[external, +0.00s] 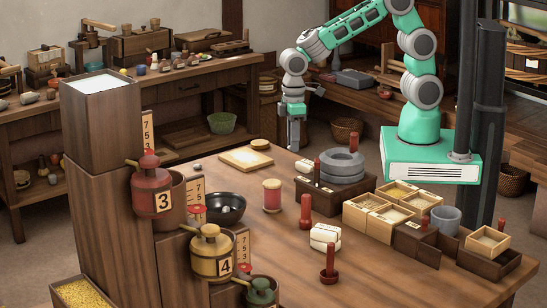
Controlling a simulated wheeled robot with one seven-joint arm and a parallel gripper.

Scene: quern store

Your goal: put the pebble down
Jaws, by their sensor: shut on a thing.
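A small pale pebble-like piece (197,168) lies on the table near the far left. A black bowl (240,213) on the table's left side holds pale, pebble-like pieces.
A light board (246,158) lies flat left of my gripper. Grey rings (342,166) stand on a dark box to its right. A red spool (272,196), wooden trays (369,215) and numbered pots (158,200) stand about.

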